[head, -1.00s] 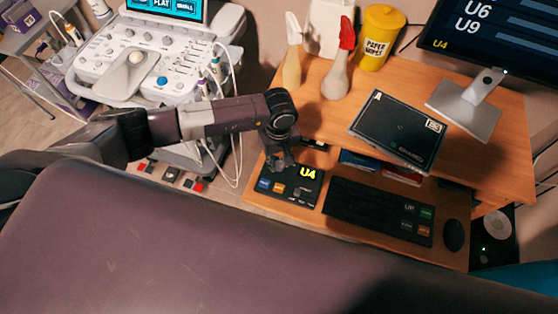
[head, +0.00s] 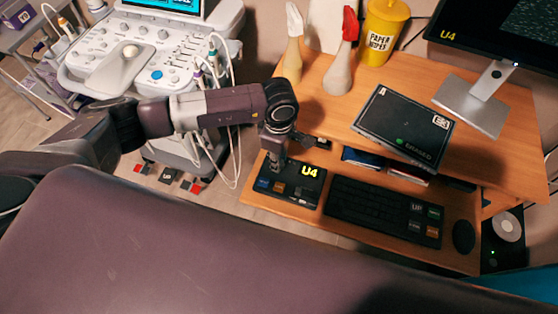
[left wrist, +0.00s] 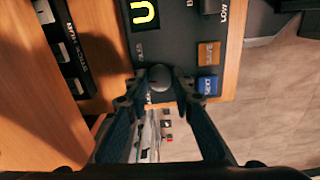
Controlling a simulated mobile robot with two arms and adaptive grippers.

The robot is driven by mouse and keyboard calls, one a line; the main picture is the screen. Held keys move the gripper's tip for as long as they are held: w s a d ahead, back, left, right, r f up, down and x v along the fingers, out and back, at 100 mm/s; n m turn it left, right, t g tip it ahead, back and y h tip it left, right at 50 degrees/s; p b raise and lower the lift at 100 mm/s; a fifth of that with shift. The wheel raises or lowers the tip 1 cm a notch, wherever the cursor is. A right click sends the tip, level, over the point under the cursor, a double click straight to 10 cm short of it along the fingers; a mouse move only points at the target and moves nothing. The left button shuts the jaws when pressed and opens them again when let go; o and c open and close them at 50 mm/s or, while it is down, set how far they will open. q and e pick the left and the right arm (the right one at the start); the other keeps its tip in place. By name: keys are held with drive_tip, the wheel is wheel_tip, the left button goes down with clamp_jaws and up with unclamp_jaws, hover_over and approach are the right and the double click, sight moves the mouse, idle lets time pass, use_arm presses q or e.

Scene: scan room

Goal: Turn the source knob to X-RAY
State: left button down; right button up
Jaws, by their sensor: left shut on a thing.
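A dark control box (head: 310,187) with a yellow "U4" display stands at the left of the desk's lower shelf. In the left wrist view its panel (left wrist: 185,40) shows a round dark knob (left wrist: 160,78), an orange button, a blue button and a lever beside "LOW". The small labels near the knob are too blurred to read. My left gripper (head: 276,163) is at the box's left part; in the left wrist view its fingers (left wrist: 161,84) are shut on the knob from both sides. The knob is hidden behind the gripper in the head view. My right gripper is not in view.
A keyboard (head: 383,210) and a mouse (head: 463,237) lie right of the box. A black panel marked "A" (head: 405,122), a monitor (head: 500,40), bottles and a yellow wipes tub (head: 382,30) stand above. An ultrasound console (head: 150,50) with hanging cables is at left.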

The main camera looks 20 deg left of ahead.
use_arm(q)
drive_tip(key=n+b, duration=0.2)
drive_tip(key=n, duration=0.3)
drive_tip(key=shift+n, duration=0.3)
drive_tip(key=n+b, duration=0.1)
drive_tip(key=n, duration=0.4)
drive_tip(key=shift+b, duration=0.3)
drive_tip(key=c, duration=1.7)
unclamp_jaws()
drive_tip(key=shift+o, duration=0.2)
drive_tip(key=shift+r, duration=0.1)
wheel_tip(320, 180, up, 12)
